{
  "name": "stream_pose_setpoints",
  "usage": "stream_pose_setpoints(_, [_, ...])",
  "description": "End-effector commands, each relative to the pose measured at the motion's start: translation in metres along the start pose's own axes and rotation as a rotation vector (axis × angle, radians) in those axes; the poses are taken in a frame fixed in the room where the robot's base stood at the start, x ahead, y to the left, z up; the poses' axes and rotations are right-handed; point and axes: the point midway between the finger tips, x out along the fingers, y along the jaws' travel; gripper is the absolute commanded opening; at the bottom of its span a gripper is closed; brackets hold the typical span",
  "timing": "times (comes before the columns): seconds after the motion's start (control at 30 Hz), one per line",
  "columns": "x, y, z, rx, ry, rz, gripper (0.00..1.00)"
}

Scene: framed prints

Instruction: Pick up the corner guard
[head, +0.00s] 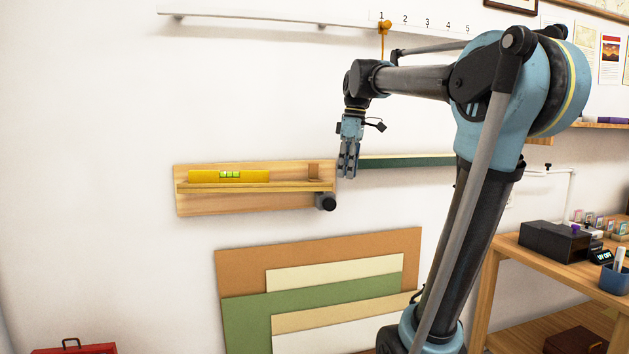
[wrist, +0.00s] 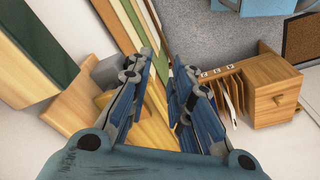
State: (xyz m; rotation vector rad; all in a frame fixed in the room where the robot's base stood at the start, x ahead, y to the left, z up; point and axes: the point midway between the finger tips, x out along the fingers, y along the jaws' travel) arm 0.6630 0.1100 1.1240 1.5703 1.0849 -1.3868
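A small brown wooden piece (head: 313,171) stands on the right end of the wall shelf (head: 250,187); it looks like the corner guard, but it is too small to be sure. My gripper (head: 347,174) points down just right of the shelf's right end, apart from the piece. In the wrist view my gripper (wrist: 163,115) has its two blue-padded fingers spread, with nothing held between them. In that view the shelf (wrist: 68,110) lies left of the fingers, and a small wooden block (wrist: 103,98), possibly the same piece, shows beside the left finger.
A yellow spirit level (head: 228,176) lies on the shelf. A green-edged ledge (head: 405,161) is right of my gripper. Leaning boards (head: 240,276) stand below. A workbench (head: 520,262) is at right.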

Motion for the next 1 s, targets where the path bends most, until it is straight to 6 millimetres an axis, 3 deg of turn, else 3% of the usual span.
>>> stream_pose_setpoints(0.2, [-0.055,0.033,-0.063,-0.286,0.01,-0.044,0.2])
stream_pose_setpoints(0.4, [-0.087,0.051,-0.108,-0.504,0.023,-0.075,0.2])
stream_pose_setpoints(0.5, [-0.095,0.055,-0.121,-0.57,0.028,-0.086,0.2])
stream_pose_setpoints(0.73, [-0.097,0.058,-0.132,-0.63,0.032,-0.094,0.2])
stream_pose_setpoints(1.0, [-0.058,0.054,-0.132,-0.631,0.032,-0.093,0.2])
